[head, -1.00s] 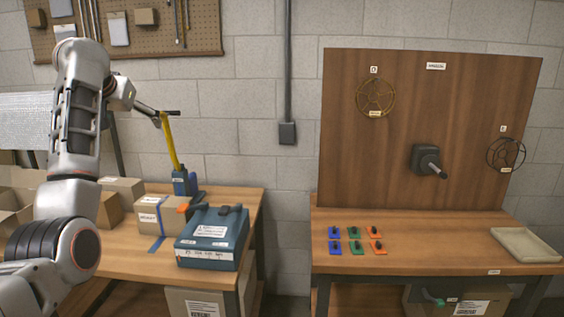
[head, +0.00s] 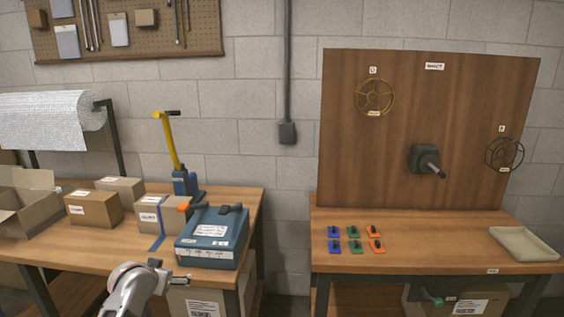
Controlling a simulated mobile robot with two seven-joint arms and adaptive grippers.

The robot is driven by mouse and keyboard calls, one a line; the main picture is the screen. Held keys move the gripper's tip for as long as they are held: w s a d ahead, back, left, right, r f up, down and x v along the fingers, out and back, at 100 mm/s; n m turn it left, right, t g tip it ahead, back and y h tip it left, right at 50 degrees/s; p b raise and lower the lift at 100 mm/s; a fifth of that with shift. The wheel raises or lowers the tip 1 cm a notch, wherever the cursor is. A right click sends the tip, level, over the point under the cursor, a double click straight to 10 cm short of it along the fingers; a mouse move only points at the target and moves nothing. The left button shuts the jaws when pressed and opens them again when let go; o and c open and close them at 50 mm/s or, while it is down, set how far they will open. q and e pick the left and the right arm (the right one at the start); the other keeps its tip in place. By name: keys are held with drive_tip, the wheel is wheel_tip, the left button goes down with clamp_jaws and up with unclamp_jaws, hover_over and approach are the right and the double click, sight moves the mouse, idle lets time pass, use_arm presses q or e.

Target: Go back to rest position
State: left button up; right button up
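My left arm is low at the bottom left, in front of the left bench. Its gripper (head: 181,280) points right, just below the front edge of the bench by the blue case. The fingers are small and seen from the side, so I cannot tell whether they are open or shut. No held object shows. My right gripper is not in view.
The left bench (head: 105,250) holds cardboard boxes (head: 95,208), a blue case (head: 212,235) and a yellow-levered tool (head: 172,150). The right bench (head: 430,250) holds coloured pieces (head: 354,240), a tan tray (head: 524,244) and an upright wooden panel (head: 345,150).

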use_arm(q)
drive_tip(key=s+d+f+m+h, duration=0.1)
drive_tip(key=s+d+f, duration=0.2)
drive_tip(key=s+f, duration=0.55)
drive_tip(key=s+d+f+m, duration=0.1)
drive_tip(key=s+d+f, duration=0.2)
drive_tip(key=s+f, duration=0.6)
drive_tip(key=s+d+f+h, duration=0.1)
drive_tip(key=s+d, duration=0.2)
drive_tip(key=s, duration=0.8)
drive_tip(key=s+d+f+h, duration=0.1)
drive_tip(key=s+d, duration=0.3)
drive_tip(key=s, duration=0.7)
drive_tip(key=shift+f+m+h, duration=0.3)
drive_tip(key=shift+f, duration=0.45)
drive_tip(key=shift+d, duration=0.1)
